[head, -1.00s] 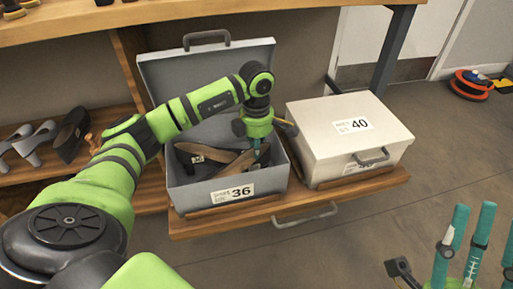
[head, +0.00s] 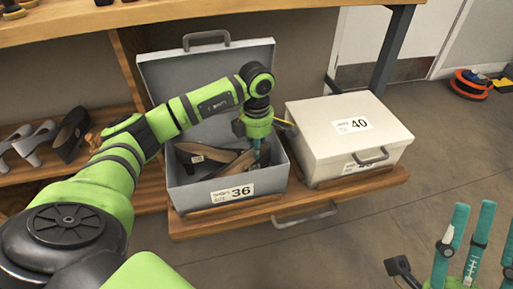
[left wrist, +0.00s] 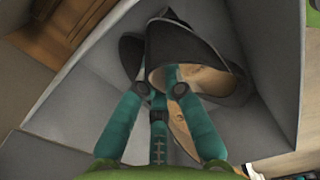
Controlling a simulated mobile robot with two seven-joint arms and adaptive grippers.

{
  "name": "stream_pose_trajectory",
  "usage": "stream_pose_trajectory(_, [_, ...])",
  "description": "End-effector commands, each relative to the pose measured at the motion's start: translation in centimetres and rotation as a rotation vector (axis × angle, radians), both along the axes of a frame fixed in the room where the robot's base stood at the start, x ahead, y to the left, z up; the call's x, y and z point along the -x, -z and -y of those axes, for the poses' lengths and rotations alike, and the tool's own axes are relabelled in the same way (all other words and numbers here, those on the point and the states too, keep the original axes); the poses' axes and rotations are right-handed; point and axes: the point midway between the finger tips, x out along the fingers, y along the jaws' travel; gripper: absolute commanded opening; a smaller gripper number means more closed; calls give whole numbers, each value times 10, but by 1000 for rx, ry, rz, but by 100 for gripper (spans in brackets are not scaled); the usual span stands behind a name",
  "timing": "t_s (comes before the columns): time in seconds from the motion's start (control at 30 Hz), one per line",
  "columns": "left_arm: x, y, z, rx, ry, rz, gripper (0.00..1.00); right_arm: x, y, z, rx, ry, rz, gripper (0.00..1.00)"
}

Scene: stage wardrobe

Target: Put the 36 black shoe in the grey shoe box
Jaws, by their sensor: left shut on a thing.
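The grey shoe box (head: 176,195), marked 36, stands open with its lid (head: 170,75) raised behind it. A black shoe with a tan insole (head: 238,166) is inside the box, at the right. My left gripper (head: 257,158) reaches down into the box and is shut on this shoe. The left wrist view shows the fingers (left wrist: 160,95) at the opening of the held shoe (left wrist: 205,52). A second black shoe (head: 190,151) lies beside it in the box, partly covered. My right gripper (head: 473,245) is at the lower right, fingers spread, with nothing between them.
A closed white box (head: 315,150) marked 40 stands right of the grey box on the same wooden drawer board (head: 392,178). Another black shoe (head: 72,135) and pale shoes (head: 36,143) sit on the left shelf. The floor at right is mostly clear.

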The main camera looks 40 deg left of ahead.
Motion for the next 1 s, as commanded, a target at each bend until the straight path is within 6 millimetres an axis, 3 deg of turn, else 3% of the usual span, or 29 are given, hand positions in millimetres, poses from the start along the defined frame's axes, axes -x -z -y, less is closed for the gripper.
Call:
stream_pose_trajectory(0.63, [0, 8, 0, -1, -1, -1, 0, 0, 5, 0, 0, 0, -1, 40])
stream_pose_trajectory(0.7, [0, 8, 0, -1, -1, -1, 29, 0, 4, 0, 0, 0, -1, 40])
stream_pose_trajectory(0.73, [0, 8, 0, -1, -1, -1, 37, 0, 4, 0, 0, 0, -1, 40])
stream_pose_trajectory(1.0, [0, 8, 0, -1, 0, -1, 37, 0, 5, 0, 0, -1, -2, 40])
